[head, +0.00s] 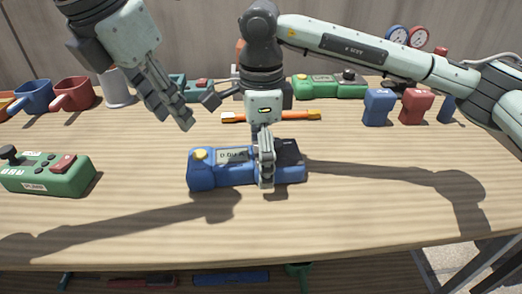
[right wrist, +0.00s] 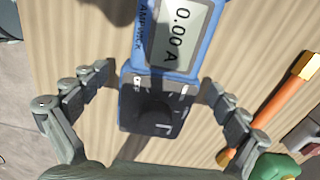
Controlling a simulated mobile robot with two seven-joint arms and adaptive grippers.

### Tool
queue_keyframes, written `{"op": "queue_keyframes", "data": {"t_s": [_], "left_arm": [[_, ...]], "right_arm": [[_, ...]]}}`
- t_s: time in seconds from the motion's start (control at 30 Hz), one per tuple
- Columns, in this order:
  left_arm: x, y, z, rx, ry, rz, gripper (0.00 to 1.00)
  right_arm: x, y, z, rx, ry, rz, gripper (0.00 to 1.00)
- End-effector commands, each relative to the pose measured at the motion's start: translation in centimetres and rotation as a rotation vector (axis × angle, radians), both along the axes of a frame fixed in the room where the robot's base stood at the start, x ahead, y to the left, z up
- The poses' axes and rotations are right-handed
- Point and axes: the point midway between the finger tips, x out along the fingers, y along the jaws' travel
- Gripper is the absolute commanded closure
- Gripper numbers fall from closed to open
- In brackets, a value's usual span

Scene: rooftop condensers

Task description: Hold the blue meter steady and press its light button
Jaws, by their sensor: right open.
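The blue meter (head: 228,178) lies on the wooden table, with a yellow button (head: 200,154) at its left end, a grey display and a dark right end. In the right wrist view the meter (right wrist: 197,50) reads 0.00 A, and its black end (right wrist: 155,105) lies between the fingers. My right gripper (head: 266,180) is over the meter's right half. It is open (right wrist: 159,78), one finger on each side, with small gaps visible. My left gripper (head: 175,126) hangs above the table, up and left of the meter, apart from it; its finger gap is unclear.
A green meter (head: 45,175) lies at the left, another green one (head: 330,86) at the back. An orange-handled tool (head: 290,116) lies behind the blue meter. Blue and red mugs (head: 72,94) stand back left, blue and red blocks (head: 415,106) back right. The table front is clear.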

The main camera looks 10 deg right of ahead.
Motion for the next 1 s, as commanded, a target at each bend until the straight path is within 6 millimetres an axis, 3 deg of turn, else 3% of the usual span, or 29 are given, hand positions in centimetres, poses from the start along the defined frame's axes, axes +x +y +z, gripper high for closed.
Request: {"op": "queue_keyframes", "data": {"t_s": [0.1,0.67,0.93,1.0], "left_arm": [[0.0,0.0,0.0,0.0,0.0,0.0,0.66],[0.0,0.0,0.0,0.0,0.0,0.0,0.66],[0.01,0.01,0.0,0.0,0.0,0.0,0.99],[0.0,0.0,0.0,0.0,0.0,0.0,1.0]], "right_arm": [[0.0,0.0,0.02,0.0,0.0,0.0,0.04],[0.0,0.02,0.06,0.001,0.0,0.0,0.74],[0.0,0.03,0.06,0.001,0.0,0.0,0.74],[0.0,0.03,0.06,0.001,0.001,0.0,0.74]]}}
